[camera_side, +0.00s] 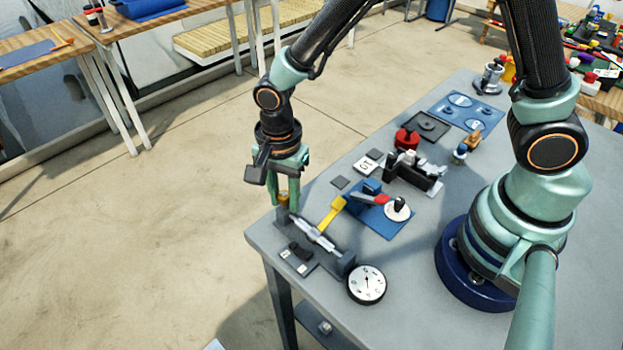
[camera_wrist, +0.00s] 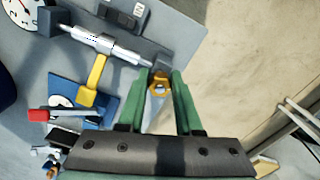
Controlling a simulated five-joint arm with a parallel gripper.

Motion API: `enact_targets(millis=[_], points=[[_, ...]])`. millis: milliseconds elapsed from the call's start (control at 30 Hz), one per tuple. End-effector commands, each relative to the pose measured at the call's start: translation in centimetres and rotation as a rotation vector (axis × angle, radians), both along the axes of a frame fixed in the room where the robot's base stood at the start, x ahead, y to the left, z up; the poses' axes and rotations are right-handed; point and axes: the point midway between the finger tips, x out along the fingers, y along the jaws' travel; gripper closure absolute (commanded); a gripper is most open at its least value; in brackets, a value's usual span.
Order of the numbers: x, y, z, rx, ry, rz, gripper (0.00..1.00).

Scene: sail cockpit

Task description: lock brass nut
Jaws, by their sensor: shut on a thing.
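The brass nut (camera_wrist: 158,82) is a small hexagonal golden piece between my green fingertips in the wrist view. It also shows as a small golden patch in the side view (camera_side: 283,198). My gripper (camera_side: 286,203) points down at the table's left corner and is shut on the nut. In the wrist view my gripper (camera_wrist: 163,78) has its fingertips beside the dark end bracket (camera_wrist: 160,66) of a silver threaded rod assembly (camera_side: 314,233). I cannot tell whether the nut touches the bracket or the rod. The rod runs between two dark brackets.
A yellow lever (camera_side: 331,213) reaches over the rod beside a blue plate (camera_side: 380,222) with a red-handled clamp. A round dial (camera_side: 367,284) lies by the near bracket (camera_side: 342,265). Dark blocks (camera_side: 300,254) lie in front of the rod. Beyond the table's left edge is open floor.

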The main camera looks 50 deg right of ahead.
Motion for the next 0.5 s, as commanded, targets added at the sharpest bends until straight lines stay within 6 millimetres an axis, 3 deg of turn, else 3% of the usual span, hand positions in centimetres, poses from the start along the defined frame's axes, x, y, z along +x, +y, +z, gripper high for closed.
enact_targets(millis=[233, 500], points=[[-0.06, 0.04, -0.1, 0.0, 0.0, -0.267, 1.0], [-0.06, 0.04, -0.1, 0.0, 0.0, -0.327, 1.0]])
